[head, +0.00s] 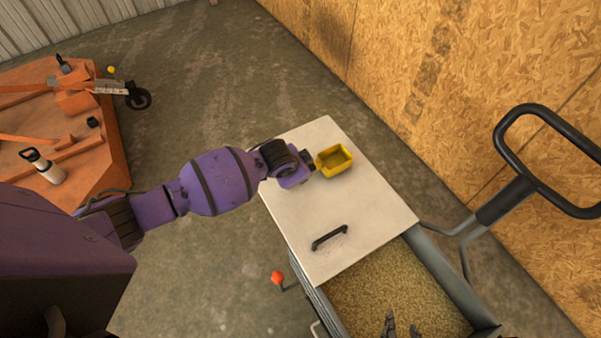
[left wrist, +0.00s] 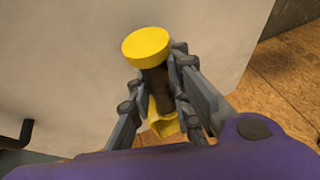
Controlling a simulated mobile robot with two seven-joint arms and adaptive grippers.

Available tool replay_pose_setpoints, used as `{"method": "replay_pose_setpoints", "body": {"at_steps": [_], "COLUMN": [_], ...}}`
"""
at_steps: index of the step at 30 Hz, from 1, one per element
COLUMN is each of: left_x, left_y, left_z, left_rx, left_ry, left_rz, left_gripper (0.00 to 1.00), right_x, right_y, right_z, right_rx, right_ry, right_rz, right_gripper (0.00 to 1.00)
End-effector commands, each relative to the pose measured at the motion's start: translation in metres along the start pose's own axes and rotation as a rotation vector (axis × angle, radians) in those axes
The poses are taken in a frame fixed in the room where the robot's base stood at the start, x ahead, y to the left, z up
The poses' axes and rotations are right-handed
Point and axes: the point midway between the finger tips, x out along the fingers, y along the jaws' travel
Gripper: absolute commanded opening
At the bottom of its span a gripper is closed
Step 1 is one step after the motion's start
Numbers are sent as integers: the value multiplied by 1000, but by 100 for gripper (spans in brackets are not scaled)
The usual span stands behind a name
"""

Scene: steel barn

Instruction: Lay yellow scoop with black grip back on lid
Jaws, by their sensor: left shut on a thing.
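The yellow scoop (head: 336,161) is at the far part of the pale lid (head: 375,215), its open bowl facing up. My left gripper (head: 309,164) is shut on the scoop's black grip; its fingers are mostly hidden in the head view. In the left wrist view the fingers (left wrist: 158,88) close around the dark grip, with the round yellow end cap (left wrist: 147,47) on one side and the yellow bowl (left wrist: 165,125) on the other. I cannot tell whether the scoop touches the lid. My right gripper (head: 402,327) shows at the bottom edge over the grain, fingers apart and empty.
The lid has a black handle (head: 330,237) and partly covers a grey bin of grain (head: 392,290). A black-looped push handle (head: 540,160) stands at right, before the board wall. An orange machine (head: 60,125) with a white bottle (head: 42,165) is at left.

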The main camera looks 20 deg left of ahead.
Motion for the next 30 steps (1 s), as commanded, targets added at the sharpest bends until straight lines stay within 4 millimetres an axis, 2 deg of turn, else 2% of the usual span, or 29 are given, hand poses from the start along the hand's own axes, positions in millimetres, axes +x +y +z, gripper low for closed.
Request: {"method": "replay_pose_setpoints", "body": {"at_steps": [13, 14, 17, 26, 30], "left_x": [8, 7, 7, 6, -3], "left_y": [2, 2, 2, 1, -1], "left_z": [2, 2, 2, 2, 0], "left_rx": [0, 0, 0, 0, 1], "left_ry": [2, 2, 2, 2, 4], "left_rz": [0, -1, -1, -1, -3], "left_gripper": [0, 22, 35, 36, 36], "right_x": [1, 1, 1, 1, 0], "right_y": [-2, -2, -1, 1, 1], "right_z": [3, 3, 4, 5, 1], "right_rx": [12, 11, 9, -2, -4], "right_ry": [-4, -4, -5, -7, -1], "right_rz": [3, 3, 2, 1, 0], "right_gripper": [40, 40, 40, 40, 40]}}
